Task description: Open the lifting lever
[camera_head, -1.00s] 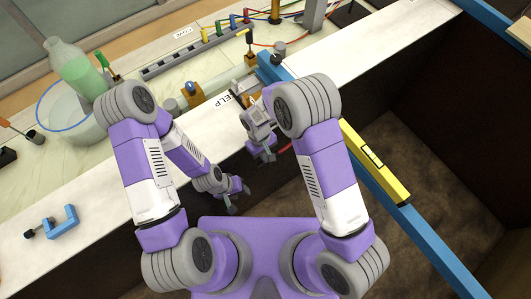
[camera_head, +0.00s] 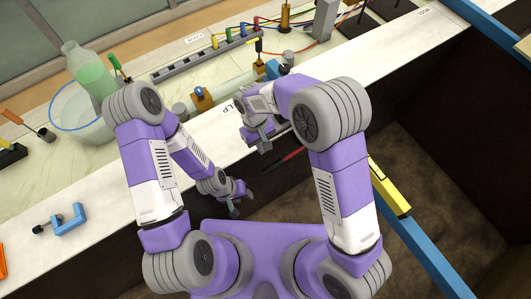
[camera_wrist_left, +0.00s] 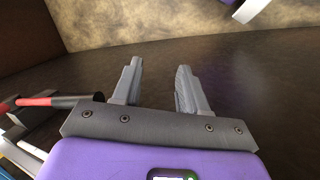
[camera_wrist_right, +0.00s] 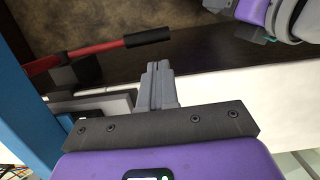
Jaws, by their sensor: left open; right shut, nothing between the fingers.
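The lifting lever is a red bar with a black grip. In the head view its red bar (camera_head: 291,157) shows just below and right of my right gripper (camera_head: 264,141), over the dark gap in front of the bench. In the right wrist view the lever (camera_wrist_right: 108,47) lies beyond the fingertips of my right gripper (camera_wrist_right: 158,68), to the upper left and apart from them. That gripper is shut and empty. My left gripper (camera_head: 238,203) is open and empty, lower in the gap. In the left wrist view the lever (camera_wrist_left: 42,101) lies left of my open left gripper (camera_wrist_left: 157,82).
A white ledge (camera_head: 110,208) runs along the bench front, with a blue clamp (camera_head: 70,220) on it. A glass bowl (camera_head: 80,112) and a bottle (camera_head: 90,72) stand behind. A blue beam (camera_head: 425,248) with a yellow level (camera_head: 390,188) lies to the right.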

